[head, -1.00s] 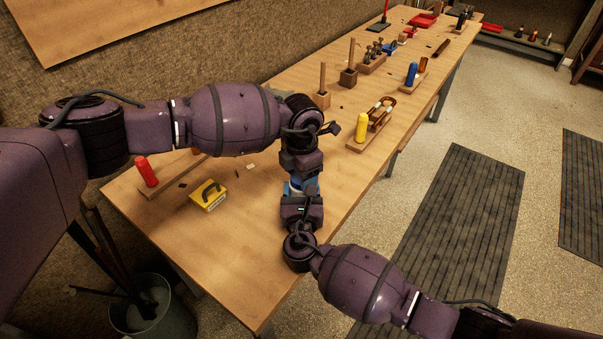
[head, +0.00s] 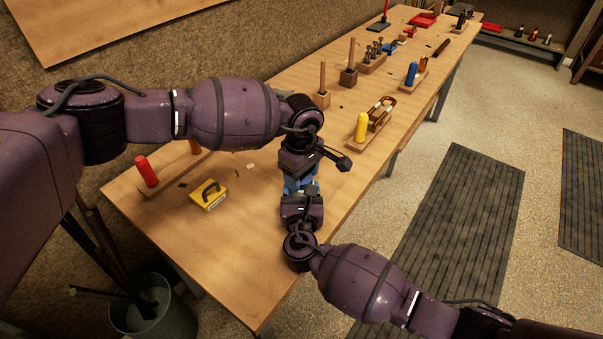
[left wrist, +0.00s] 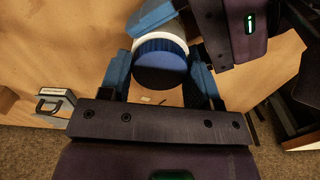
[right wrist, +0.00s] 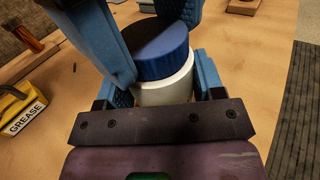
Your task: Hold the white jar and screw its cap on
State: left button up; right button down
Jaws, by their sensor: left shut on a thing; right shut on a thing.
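The white jar (right wrist: 165,92) stands upright between the blue fingers of my right gripper (right wrist: 160,85), which is shut on its body. The blue cap (right wrist: 155,48) sits on top of the jar. My left gripper (left wrist: 162,78) is shut on the cap, with one finger on each side. In the left wrist view the cap (left wrist: 160,68) covers most of the jar, and only a white rim (left wrist: 160,38) shows. In the head view the grippers meet over the bench, left (head: 301,180) behind right (head: 301,196), and largely hide the jar. I cannot tell how tightly the cap is seated.
A yellow grease box (head: 208,196) stands on the wooden bench (head: 235,225), left of the grippers. A red-capped item (head: 147,172) is farther left. A yellow bottle (head: 361,127) and wooden tool holders stand behind to the right. The bench's front edge is close to my right gripper.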

pick_arm(q)
jog(key=o, duration=1.1)
jog(key=shift+r, duration=0.1)
notch_tip(320, 180, up, 12)
pick_arm(e)
jog(key=shift+c, duration=0.8)
grip_release()
pick_arm(q)
jog(key=shift+r+p, duration=0.6)
jog(key=shift+r, duration=0.35)
pick_arm(e)
jog(key=s, duration=1.1)
